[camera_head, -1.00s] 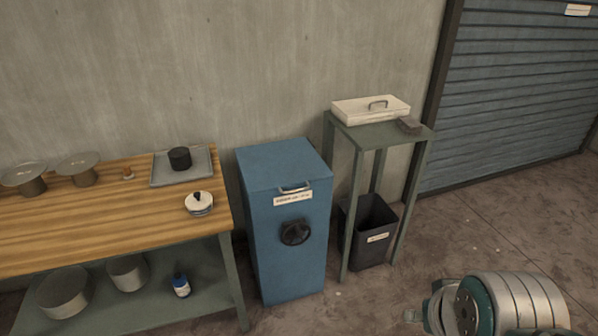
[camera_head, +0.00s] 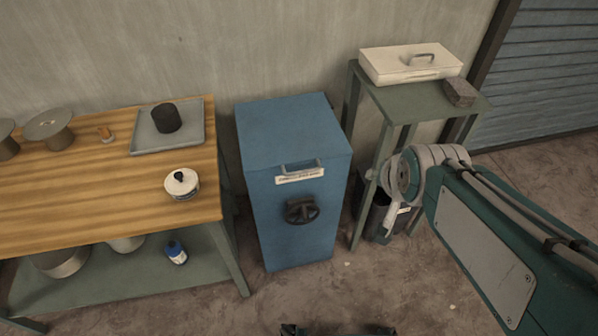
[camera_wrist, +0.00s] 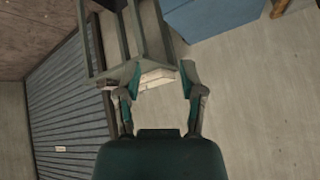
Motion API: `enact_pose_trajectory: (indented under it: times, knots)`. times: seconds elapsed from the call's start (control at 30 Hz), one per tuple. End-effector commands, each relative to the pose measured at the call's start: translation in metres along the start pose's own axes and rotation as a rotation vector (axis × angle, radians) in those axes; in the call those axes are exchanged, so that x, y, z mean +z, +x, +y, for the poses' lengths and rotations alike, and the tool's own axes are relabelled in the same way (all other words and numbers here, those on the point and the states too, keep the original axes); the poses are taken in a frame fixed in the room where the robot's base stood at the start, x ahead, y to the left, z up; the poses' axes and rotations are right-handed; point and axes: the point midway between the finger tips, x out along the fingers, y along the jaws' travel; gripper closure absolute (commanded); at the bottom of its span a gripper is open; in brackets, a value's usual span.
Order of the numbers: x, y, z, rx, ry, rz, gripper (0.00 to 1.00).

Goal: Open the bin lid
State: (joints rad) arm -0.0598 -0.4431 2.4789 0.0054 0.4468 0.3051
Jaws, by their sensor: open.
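The blue bin (camera_head: 300,225) stands upright on the floor between the workbench and a small stand. Its flat lid (camera_head: 290,130) is shut, with a grey handle (camera_head: 303,167) at the front edge above a white label. A black round knob (camera_head: 302,209) is on the front face. In the wrist view, my gripper (camera_wrist: 160,88) is open and empty, its two fingers spread apart. Part of the blue bin (camera_wrist: 215,15) shows at that view's top edge, beyond the fingers and apart from them. The gripper's fingers are not clearly visible in the head view.
The wooden workbench (camera_head: 90,215) is on the left, holding a tray (camera_head: 195,133) and pot. The green stand (camera_head: 415,105) on the right carries a white box (camera_head: 385,68); a dark bin (camera_head: 374,222) is below. My arm partly covers this side. Floor before the blue bin is mostly clear.

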Motion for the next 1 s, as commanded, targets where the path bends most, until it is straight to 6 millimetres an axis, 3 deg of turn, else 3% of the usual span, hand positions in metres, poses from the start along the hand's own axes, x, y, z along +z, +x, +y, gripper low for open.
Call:
enact_pose_trajectory:
  times: [0.03, 0.23, 0.47, 0.67, 0.8, 1.0]
  knots:
    - [-0.005, 0.020, -0.006, -0.013, 0.043, 0.013, 0.49]
    - [-0.024, 0.088, -0.033, -0.099, 0.249, 0.115, 0.49]
    - [-0.023, 0.161, -0.060, -0.228, 0.484, 0.206, 0.49]
    - [-0.004, 0.215, -0.079, -0.366, 0.688, 0.258, 0.49]
    - [0.018, 0.247, -0.089, -0.474, 0.826, 0.276, 0.49]
    - [0.054, 0.275, -0.096, -0.625, 0.997, 0.279, 0.49]
